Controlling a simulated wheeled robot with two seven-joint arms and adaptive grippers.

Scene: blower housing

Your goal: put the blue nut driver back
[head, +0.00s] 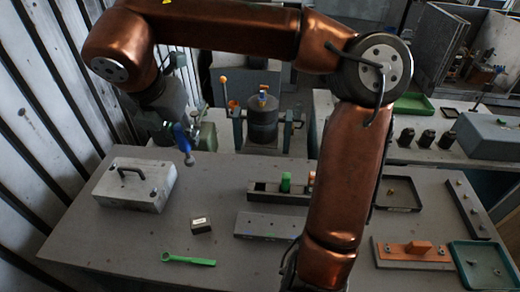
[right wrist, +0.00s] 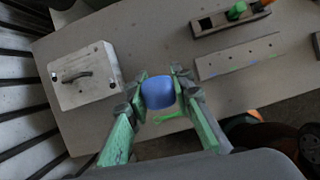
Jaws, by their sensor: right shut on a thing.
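The blue nut driver (head: 183,139) is in my right gripper (head: 190,122), up in the air above the far left part of the table. Its end points down and slightly right in the head view. In the right wrist view my right gripper (right wrist: 158,90) has its green fingers on both sides of the blue handle (right wrist: 158,93), and the shaft is hidden. A dark tool rack (head: 262,193) lies mid-table with a green handle (head: 285,183) standing in it. The rack's right end is partly hidden by my arm. My left gripper is not in view.
A grey box with a handle (head: 130,188) stands at the left. A green wrench (head: 188,259), a small dark block (head: 201,225) and a plate with holes (head: 265,225) lie in front. A blower housing fixture (head: 263,120) stands behind. Trays (head: 398,193) are at the right.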

